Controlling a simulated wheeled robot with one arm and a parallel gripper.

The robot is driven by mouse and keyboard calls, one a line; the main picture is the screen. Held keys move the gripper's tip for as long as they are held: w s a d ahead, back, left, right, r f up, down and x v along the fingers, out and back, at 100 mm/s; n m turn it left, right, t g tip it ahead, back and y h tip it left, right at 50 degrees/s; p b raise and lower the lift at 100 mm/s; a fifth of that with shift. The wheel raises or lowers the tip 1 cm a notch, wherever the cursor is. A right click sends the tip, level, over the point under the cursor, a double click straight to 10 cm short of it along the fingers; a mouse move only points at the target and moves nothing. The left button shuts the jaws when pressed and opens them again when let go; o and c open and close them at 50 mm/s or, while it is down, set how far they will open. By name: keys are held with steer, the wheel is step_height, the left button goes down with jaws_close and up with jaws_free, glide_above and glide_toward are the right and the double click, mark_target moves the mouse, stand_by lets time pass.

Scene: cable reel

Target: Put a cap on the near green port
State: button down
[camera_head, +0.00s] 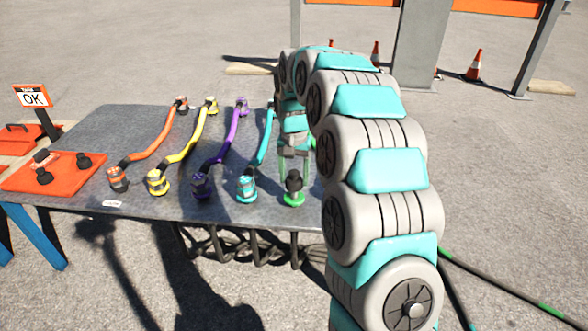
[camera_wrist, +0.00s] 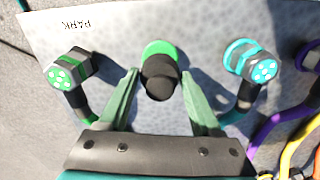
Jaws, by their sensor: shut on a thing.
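The near green port (camera_head: 294,200) is at the front edge of the grey table, right of the cyan port. In the wrist view its green ring (camera_wrist: 162,47) shows partly behind a black cap (camera_wrist: 160,82). My gripper (camera_wrist: 160,74) is shut on this cap, one finger on each side. In the head view my gripper (camera_head: 294,163) points down, with the cap (camera_head: 293,181) directly over the port. The cap overlaps the port in both views; I cannot tell whether it is fully seated. The green cable plug (camera_wrist: 68,72) lies left of the port in the wrist view, near the PARK label.
The table (camera_head: 130,130) holds orange (camera_head: 155,143), yellow (camera_head: 190,145), purple (camera_head: 224,143) and cyan (camera_head: 265,138) cables in a row. An orange tray (camera_head: 20,181) with black caps (camera_head: 84,160) lies at the left, near an OK sign (camera_head: 33,96). The table's front edge is close to the ports.

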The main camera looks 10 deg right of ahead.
steer(key=shift+f+b, duration=0.3)
steer(key=shift+f, duration=1.15)
steer(key=shift+f, duration=0.3)
jaws_free()
steer(key=shift+r+b, duration=0.3)
steer(key=shift+r, duration=3.65)
